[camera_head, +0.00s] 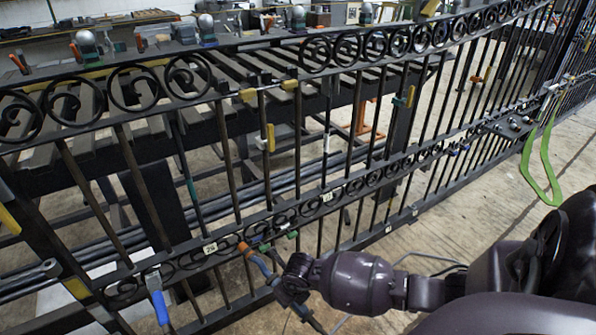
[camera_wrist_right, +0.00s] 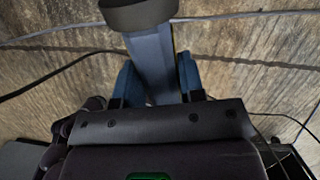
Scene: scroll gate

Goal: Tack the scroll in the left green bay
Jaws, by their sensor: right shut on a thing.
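The black iron gate (camera_head: 232,190) crosses the head view at a slant. Rows of scrolls run along its top rail (camera_head: 133,88) and its lower rail (camera_head: 306,207). Small green pieces (camera_head: 291,234) show on the lower rail near the middle; I cannot tell which bay is the left green one or whether its scroll is loose. My right gripper (camera_head: 285,287) is in front of the lower rail. In the right wrist view, its blue fingers (camera_wrist_right: 157,80) are shut on a blue-grey tool (camera_wrist_right: 151,52) with a dark round end. My left gripper is not in view.
A blue-handled clamp (camera_head: 157,298) hangs on the lower rail at left. Yellow clamps (camera_head: 268,137) sit on the bars. A slatted bench (camera_head: 220,75) stands behind the gate. A green strap (camera_head: 543,165) hangs at right. Open floor (camera_head: 470,225) lies in front at right.

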